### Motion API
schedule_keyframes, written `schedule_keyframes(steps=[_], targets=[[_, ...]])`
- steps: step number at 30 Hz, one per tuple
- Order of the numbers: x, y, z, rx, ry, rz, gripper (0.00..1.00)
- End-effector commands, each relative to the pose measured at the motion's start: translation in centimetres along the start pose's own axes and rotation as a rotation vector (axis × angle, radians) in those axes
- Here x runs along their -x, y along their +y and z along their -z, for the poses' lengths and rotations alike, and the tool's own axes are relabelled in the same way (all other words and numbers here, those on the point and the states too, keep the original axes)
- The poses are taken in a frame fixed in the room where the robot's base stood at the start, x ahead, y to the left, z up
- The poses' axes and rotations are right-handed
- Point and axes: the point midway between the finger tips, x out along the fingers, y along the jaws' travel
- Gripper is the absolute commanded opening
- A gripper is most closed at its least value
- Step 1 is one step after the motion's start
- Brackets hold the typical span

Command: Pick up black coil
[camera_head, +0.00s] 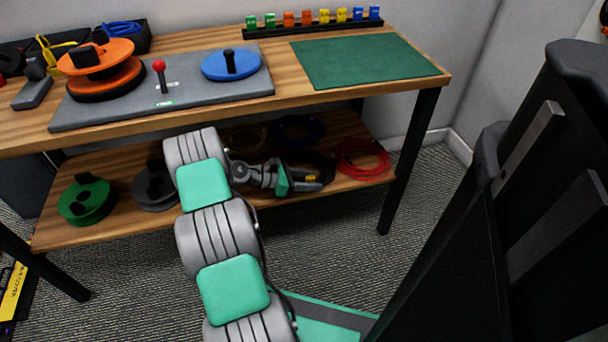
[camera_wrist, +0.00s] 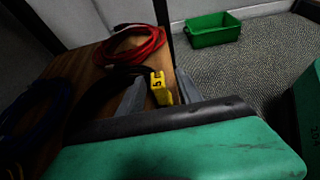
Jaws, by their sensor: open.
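The black coil (camera_head: 322,162) lies on the lower wooden shelf, partly hidden behind my gripper (camera_head: 312,182). A yellow tag (camera_wrist: 157,84), seemingly on the coil, shows between the two grey fingers of my gripper (camera_wrist: 160,92). The fingers are apart, one on each side of the tag. I cannot tell whether they touch it. The gripper's green body hides the near part of the shelf.
A red coil (camera_head: 362,158) lies just right of the black one, and a blue coil (camera_head: 297,130) behind. Green (camera_head: 86,202) and grey (camera_head: 155,190) reels stand left. The tabletop (camera_head: 280,78) overhangs the shelf. A green bin (camera_wrist: 210,30) stands on the floor beyond.

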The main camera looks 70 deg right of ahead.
Motion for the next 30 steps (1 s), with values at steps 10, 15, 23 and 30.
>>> schedule_keyframes(steps=[10, 15, 23, 30], targets=[[0.07, 0.05, -0.07, 0.000, 0.001, -0.001, 0.29], [0.08, 0.05, -0.05, -0.001, 0.001, -0.001, 0.15], [0.09, 0.05, -0.04, -0.001, 0.001, -0.002, 0.00], [0.09, 0.05, -0.04, -0.001, 0.001, -0.002, 0.00]])
